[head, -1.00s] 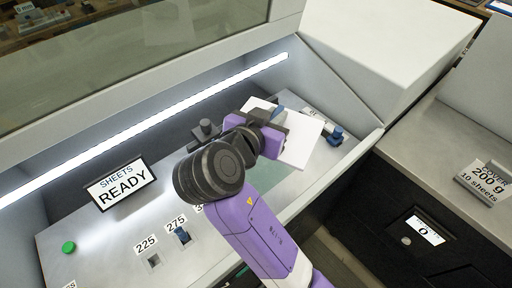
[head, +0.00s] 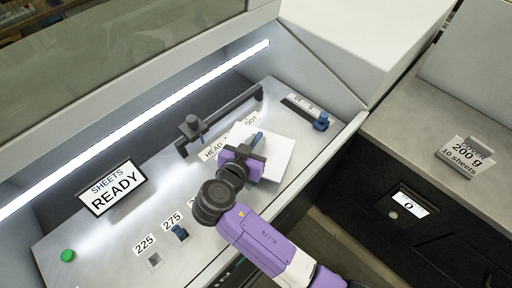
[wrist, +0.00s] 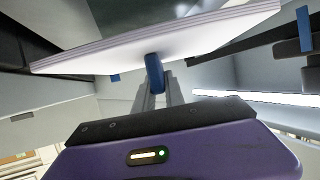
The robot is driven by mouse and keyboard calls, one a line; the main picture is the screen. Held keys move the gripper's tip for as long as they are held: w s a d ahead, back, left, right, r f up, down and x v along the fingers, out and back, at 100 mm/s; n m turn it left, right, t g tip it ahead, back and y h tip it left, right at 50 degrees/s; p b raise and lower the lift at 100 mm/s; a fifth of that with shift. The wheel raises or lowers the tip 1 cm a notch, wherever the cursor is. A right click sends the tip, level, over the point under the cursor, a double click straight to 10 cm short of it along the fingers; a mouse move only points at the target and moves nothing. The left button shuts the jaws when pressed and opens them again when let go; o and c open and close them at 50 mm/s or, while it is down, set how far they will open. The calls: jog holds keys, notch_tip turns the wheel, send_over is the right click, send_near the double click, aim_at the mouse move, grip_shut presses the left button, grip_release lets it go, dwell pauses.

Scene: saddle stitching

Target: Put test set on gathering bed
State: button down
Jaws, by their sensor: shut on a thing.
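The test set, a thin stack of white sheets (head: 279,158), is held in my gripper (head: 255,140) above the grey sloping panel. In the wrist view the stack (wrist: 190,42) shows edge-on as several layers, with a blue fingertip (wrist: 154,72) against it. The other fingertip's contact is hidden. The gathering bed appears to be the area of the grey panel (head: 312,146) by the HEAD (head: 212,151) and FOOT labels, beside a dark rail (head: 232,103). My gripper and the stack partly cover these labels. I cannot tell whether the stack touches the surface.
A dark clamp block (head: 190,125) stands at the rail's left end. A blue slider (head: 321,122) sits at the panel's right. A SHEETS READY sign (head: 111,188), a green button (head: 67,256) and numbered slots lie left.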

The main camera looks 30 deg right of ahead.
jog(key=shift+f+p, duration=0.3)
jog(key=shift+f, duration=1.75)
jog(key=shift+f, duration=0.15)
jog(key=c, duration=1.4)
grip_release()
jog(key=shift+r, duration=0.25)
jog(key=b+v, duration=0.3)
jog(key=v, duration=0.9)
